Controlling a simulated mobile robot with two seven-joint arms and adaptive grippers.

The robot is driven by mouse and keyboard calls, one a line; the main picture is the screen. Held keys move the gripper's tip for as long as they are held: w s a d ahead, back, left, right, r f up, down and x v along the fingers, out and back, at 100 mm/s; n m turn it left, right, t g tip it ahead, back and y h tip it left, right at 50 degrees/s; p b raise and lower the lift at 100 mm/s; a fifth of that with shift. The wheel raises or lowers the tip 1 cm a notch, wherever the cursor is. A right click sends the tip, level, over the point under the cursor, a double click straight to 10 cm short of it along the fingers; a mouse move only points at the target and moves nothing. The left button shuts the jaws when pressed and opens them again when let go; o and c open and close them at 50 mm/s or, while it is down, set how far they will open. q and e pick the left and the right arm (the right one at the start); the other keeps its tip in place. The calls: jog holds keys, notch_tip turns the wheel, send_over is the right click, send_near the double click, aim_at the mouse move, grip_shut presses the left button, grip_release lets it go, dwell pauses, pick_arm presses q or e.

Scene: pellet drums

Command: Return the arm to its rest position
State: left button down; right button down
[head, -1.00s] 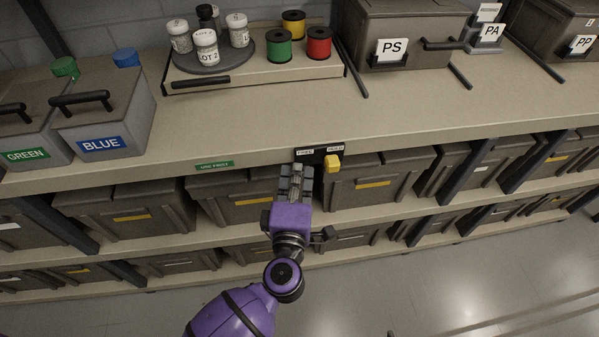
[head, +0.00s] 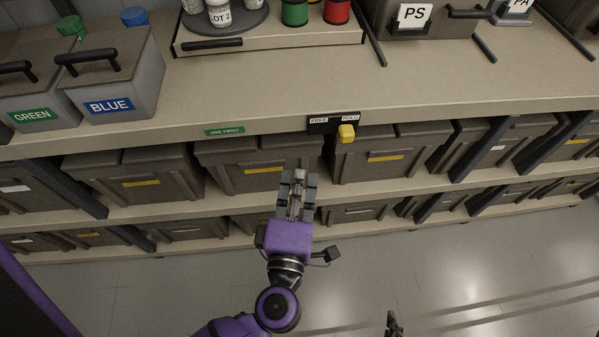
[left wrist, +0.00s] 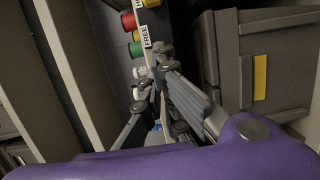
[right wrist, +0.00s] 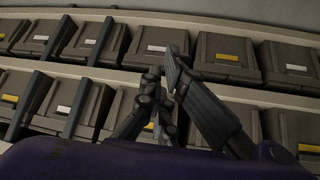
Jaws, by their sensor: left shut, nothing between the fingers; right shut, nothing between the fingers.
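My left gripper (head: 299,180) is shut and empty in front of the lower shelf bins, below the bench edge. It stands apart from the yellow knob (head: 346,133) on the dark plate marked FREE and HOLD; the knob is at the HOLD side. In the left wrist view, the left gripper's fingers (left wrist: 157,68) are together, with the FREE label (left wrist: 146,36) beyond them. My right gripper (head: 393,322) only just shows at the bottom edge of the head view. In the right wrist view, its fingers (right wrist: 166,78) are shut and empty, facing shelves of bins.
The bench top (head: 260,85) holds the GREEN bin (head: 25,95), the BLUE bin (head: 115,85), a tray with a turntable (head: 250,20) and spools, and the PS drum box (head: 420,18). Grey bins (head: 258,165) fill the shelves below. The floor (head: 450,260) in front is clear.

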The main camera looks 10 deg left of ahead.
pick_arm(q)
jog(key=s+d+r+m+h, duration=0.1)
jog(key=d+r+m+h, duration=0.1)
jog(key=d+m+h, duration=0.55)
jog(key=s+a+f+m+g+y+p, duration=0.1)
jog(key=s+a+f+m+g, duration=0.2)
jog(key=f+m, duration=0.25)
jog(key=s+a+f+m+g+y+p, duration=0.1)
jog(key=s+a+f+m+g+p, duration=0.1)
jog(key=a+f+m, duration=0.3)
jog(key=s+a+f+g+y+p, duration=0.1)
jog(key=s+a+f+g+y, duration=0.1)
jog(key=s+a+f, duration=0.3)
jog(key=s+a+f+g+y+p, duration=0.1)
jog(key=s+a+f+g+y, duration=0.1)
jog(key=s+a+f, duration=0.3)
jog(key=s+a+y, duration=0.1)
jog(key=s+a, duration=0.3)
jog(key=shift+s+a+p, duration=0.35)
jog(key=shift+p, duration=0.05)
pick_arm(e)
notch_tip(320, 180, up, 6)
jog(key=w+a, duration=0.1)
jog(key=w, duration=0.1)
jog(key=shift+f+t, duration=0.15)
jog(key=shift+t, duration=0.15)
